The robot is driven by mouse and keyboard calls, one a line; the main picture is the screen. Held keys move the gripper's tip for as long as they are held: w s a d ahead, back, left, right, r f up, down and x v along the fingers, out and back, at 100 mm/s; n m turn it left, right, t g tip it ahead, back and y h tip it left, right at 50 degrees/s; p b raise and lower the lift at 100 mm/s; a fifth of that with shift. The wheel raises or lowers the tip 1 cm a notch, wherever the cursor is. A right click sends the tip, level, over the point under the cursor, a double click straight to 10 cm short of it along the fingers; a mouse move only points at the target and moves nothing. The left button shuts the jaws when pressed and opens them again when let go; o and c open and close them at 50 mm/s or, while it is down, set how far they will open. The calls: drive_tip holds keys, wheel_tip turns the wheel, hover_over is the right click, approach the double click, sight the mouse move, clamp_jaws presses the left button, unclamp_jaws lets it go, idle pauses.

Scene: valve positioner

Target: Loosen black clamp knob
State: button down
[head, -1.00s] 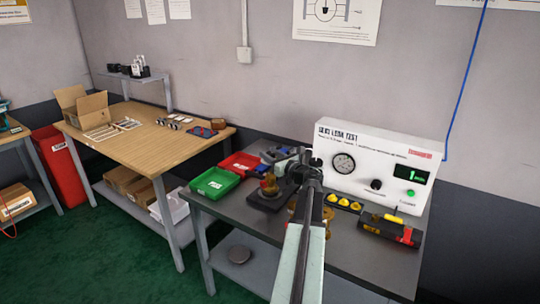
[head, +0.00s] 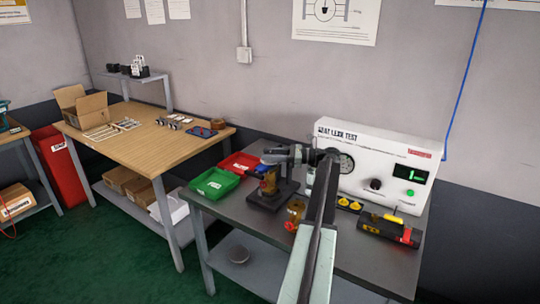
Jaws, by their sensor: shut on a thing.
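My gripper (head: 267,158) reaches in from the right over the black clamp fixture (head: 262,198) on the grey bench. It is shut at the top of the fixture, on what looks like the black clamp knob; the jaws hide most of the knob, and its turn angle is too small to tell. A brass-coloured valve body (head: 269,184) sits upright in the fixture below the jaws.
A second brass part with a red end (head: 294,213) stands right of the fixture, close to my arm. Green (head: 214,182) and red (head: 238,163) trays lie left. The white leak test box (head: 375,165) stands behind; yellow pieces (head: 349,204) and a black-and-yellow tool (head: 388,230) lie right.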

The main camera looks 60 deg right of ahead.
drive_tip(key=shift+n+g+y, duration=0.4)
drive_tip(key=shift+n+y, duration=0.1)
drive_tip(key=shift+y, duration=0.2)
drive_tip(key=c, duration=0.9)
unclamp_jaws()
drive_tip(key=shift+s, duration=0.1)
drive_tip(key=v, duration=0.7)
drive_tip(key=shift+s+d, duration=0.2)
drive_tip(key=shift+s, duration=0.05)
